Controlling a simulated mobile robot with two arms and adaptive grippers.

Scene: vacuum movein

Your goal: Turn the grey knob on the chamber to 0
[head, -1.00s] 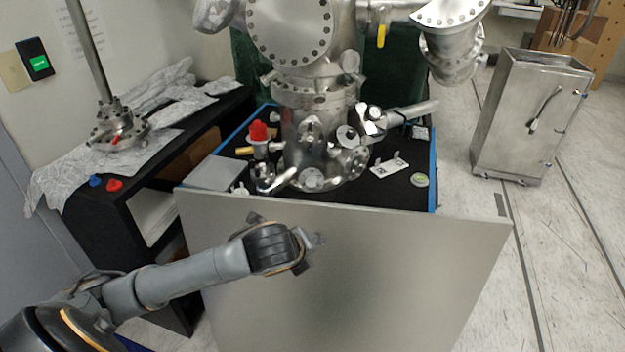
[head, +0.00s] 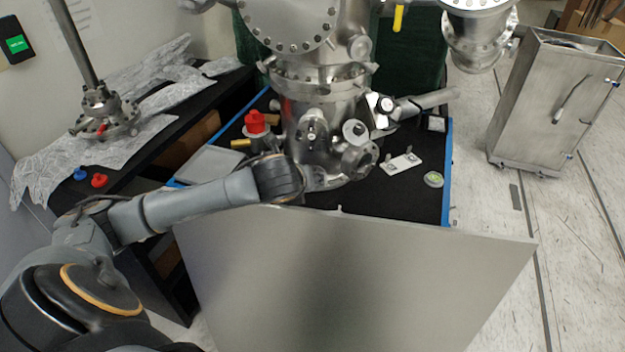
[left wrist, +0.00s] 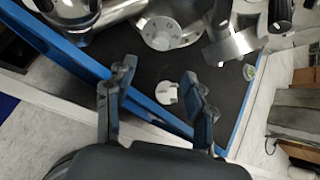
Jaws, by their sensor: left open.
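The metal chamber (head: 325,80) stands on the black-topped bench. A grey round knob-like part (head: 355,129) shows on its front right; I cannot tell for certain that it is the task's knob, and no numbers are readable. In the left wrist view a pale grey disc with holes (left wrist: 167,33) sits at the chamber's base, beyond my fingers. My left gripper (left wrist: 160,82) is open and empty, apart from the disc. A small whitish piece (left wrist: 167,93) shows between its fingers, farther off. In the head view the left gripper (head: 300,192) hides part of the chamber's base. My right gripper is out of view.
A large grey panel (head: 350,275) stands in front of the bench. A red-capped part (head: 256,122) is left of the chamber. A white plate (head: 401,164) and a round green-labelled item (head: 433,179) lie right. A metal cabinet (head: 553,105) stands farther right.

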